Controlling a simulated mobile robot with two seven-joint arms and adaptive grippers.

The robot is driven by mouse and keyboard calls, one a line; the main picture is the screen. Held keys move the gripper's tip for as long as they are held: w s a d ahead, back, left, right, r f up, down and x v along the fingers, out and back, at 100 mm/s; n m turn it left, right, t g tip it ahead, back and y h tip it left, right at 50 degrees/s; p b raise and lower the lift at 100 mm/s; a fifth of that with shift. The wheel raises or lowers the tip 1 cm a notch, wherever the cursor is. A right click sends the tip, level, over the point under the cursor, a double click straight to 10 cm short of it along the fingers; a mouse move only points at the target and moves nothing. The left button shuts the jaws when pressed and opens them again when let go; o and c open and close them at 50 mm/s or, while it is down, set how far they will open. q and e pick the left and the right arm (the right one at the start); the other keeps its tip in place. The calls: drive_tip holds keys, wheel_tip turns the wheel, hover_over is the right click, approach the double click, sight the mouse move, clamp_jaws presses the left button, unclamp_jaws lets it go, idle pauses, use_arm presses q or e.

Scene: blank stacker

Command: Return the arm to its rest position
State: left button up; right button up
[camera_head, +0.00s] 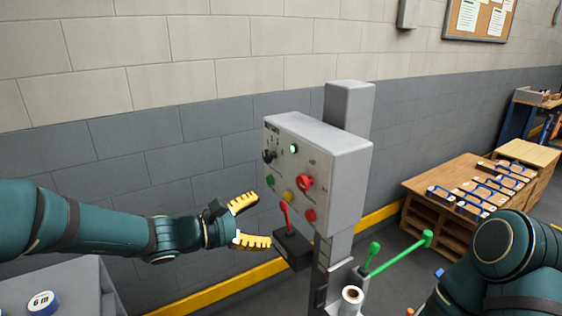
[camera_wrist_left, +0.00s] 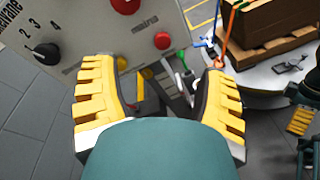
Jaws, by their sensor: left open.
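My left gripper (camera_head: 248,222) comes in from the left in the head view. Its yellow fingers are spread apart and hold nothing. It is just left of the grey control box (camera_head: 336,158) and near the red-handled lever (camera_head: 284,216) on a dark base. In the left wrist view the open fingers (camera_wrist_left: 160,95) frame the lower part of the panel (camera_wrist_left: 90,30). My right arm (camera_head: 505,255) shows at the lower right of the head view; its gripper is out of the frame.
The box sits on a grey post (camera_head: 348,98). Green-knobbed levers (camera_head: 398,254) stick out below it. A wooden workbench (camera_head: 440,190) with several blue-handled items stands at right. A grey surface (camera_head: 75,280) with a tape roll (camera_head: 42,303) is at lower left. A wall is behind.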

use_arm(q)
drive_tip(key=s+f+m+g+y, duration=0.2)
drive_tip(key=s+f+m, duration=0.3)
drive_tip(key=f, duration=0.8)
drive_tip(key=s+a+f+m+g+y, duration=0.1)
drive_tip(key=s+f+m+y, duration=0.3)
drive_tip(key=f, duration=0.9)
drive_tip(key=s+f+m+g+y, duration=0.3)
drive_tip(key=s+f+m, duration=0.4)
drive_tip(key=f, duration=0.5)
drive_tip(key=shift+s+a+f+g+y, duration=0.15)
drive_tip(key=shift+s+f+g+y, duration=0.35)
drive_tip(key=shift+s, duration=0.55)
drive_tip(key=shift+r, duration=0.1)
